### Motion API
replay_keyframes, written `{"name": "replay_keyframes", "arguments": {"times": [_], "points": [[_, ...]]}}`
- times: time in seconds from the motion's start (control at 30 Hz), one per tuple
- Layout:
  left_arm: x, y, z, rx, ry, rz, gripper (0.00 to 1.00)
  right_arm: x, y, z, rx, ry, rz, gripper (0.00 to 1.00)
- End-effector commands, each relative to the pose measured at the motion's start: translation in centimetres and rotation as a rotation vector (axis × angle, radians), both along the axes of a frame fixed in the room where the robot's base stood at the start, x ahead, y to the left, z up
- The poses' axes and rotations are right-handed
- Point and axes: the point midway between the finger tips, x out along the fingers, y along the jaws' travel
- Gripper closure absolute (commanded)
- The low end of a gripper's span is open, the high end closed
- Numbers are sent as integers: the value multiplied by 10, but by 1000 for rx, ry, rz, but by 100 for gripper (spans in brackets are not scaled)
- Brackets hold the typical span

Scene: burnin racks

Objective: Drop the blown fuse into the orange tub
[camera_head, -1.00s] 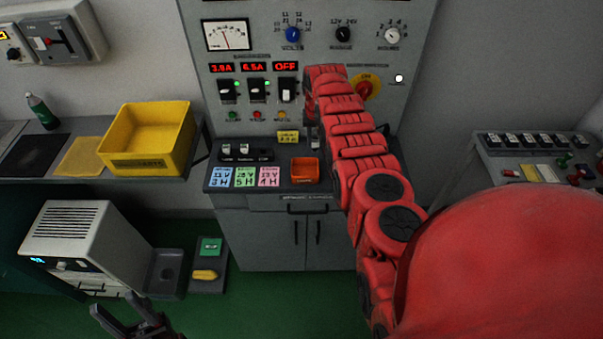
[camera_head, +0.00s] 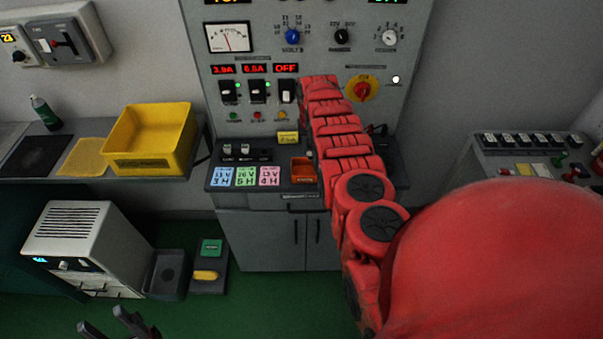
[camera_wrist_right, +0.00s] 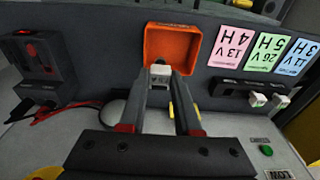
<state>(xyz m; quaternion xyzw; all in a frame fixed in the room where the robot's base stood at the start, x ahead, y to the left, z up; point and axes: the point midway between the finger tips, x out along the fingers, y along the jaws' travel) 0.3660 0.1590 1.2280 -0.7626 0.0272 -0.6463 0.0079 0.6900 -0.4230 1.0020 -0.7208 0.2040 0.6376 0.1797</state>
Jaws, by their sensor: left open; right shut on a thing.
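The orange tub (camera_head: 304,169) sits on the console ledge, right of the coloured cards; it also shows in the right wrist view (camera_wrist_right: 172,41), with its open inside toward the camera. My right gripper (camera_wrist_right: 165,82) is shut on a small pale, cap-like piece, the fuse (camera_wrist_right: 160,72), at its fingertips. In that view the fuse overlaps the tub's near edge; I cannot tell whether it is over the opening. My left gripper (camera_head: 104,326) is open and empty at the bottom edge, low over the floor.
Blue, green and pink cards (camera_head: 245,176) lie left of the tub, with a small switch block (camera_head: 246,153) behind them. A black device with red leads (camera_wrist_right: 38,70) stands on the tub's other side. A yellow bin (camera_head: 150,138) is on the left bench.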

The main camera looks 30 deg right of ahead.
Motion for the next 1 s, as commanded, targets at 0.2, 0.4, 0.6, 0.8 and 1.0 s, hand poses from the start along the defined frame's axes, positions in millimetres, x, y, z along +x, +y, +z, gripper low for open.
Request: {"name": "replay_keyframes", "arguments": {"times": [0.2, 0.4, 0.6, 0.8, 1.0], "points": [[0, 0, -27, 0, 0, 0, 50, 0, 1, -28, 0, 1, 1, 100], [0, 0, -50, 0, 0, 0, 50, 0, 0, -53, 1, 0, 0, 100], [0, 0, -55, 0, 0, 0, 50, 0, 0, -58, 1, -1, 0, 100], [0, 0, -54, 0, 0, 0, 50, 0, 0, -57, 1, -1, 0, 65], [0, 0, -54, 0, 0, 0, 50, 0, 0, -57, 1, -1, 0, 34]]}}
